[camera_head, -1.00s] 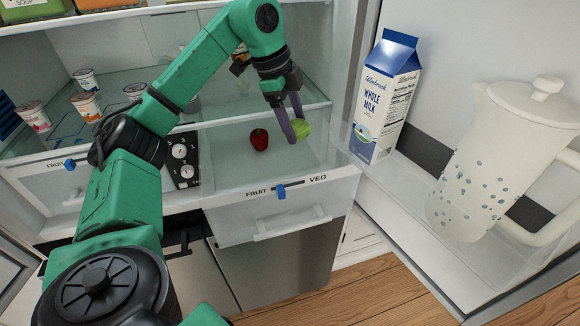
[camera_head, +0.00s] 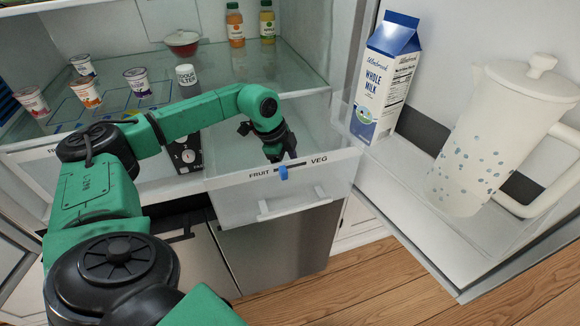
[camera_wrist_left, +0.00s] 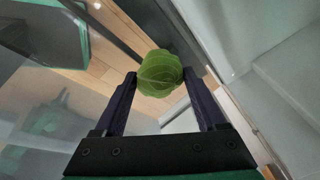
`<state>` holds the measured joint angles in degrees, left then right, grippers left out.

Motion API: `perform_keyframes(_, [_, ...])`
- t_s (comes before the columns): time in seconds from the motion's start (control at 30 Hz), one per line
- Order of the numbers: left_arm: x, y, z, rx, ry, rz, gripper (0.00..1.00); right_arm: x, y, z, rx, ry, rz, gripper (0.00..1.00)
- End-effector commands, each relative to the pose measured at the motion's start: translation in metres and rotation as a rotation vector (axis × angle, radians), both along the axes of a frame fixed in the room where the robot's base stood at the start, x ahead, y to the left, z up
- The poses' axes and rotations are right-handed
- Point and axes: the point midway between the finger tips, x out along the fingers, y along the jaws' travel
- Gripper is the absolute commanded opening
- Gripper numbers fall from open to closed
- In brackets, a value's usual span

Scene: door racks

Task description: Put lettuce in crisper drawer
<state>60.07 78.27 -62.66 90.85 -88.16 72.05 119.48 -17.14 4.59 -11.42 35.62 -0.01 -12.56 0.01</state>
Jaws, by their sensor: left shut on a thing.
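The round, leafy green lettuce (camera_wrist_left: 160,72) sits between the fingertips of my left gripper in the left wrist view. My left gripper (camera_head: 281,157) is shut on it, low inside the open crisper drawer (camera_head: 270,212), just behind the drawer's front. The drawer is clear, with a FRUIT and VEG label and a blue slider (camera_head: 283,173) on its front. In the head view the lettuce and most of the fingers are hidden behind the wrist and drawer front. The red apple is hidden in the head view. My right gripper is not in view.
The open door at right holds a milk carton (camera_head: 385,80) and a white pitcher (camera_head: 490,135). A black dial panel (camera_head: 186,154) is left of the drawer.

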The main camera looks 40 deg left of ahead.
Motion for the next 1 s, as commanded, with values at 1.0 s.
perform_keyframes(1.0, [-0.029, 0.021, 0.115, 0.001, 0.0, -0.001, 1.0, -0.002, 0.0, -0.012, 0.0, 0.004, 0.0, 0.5])
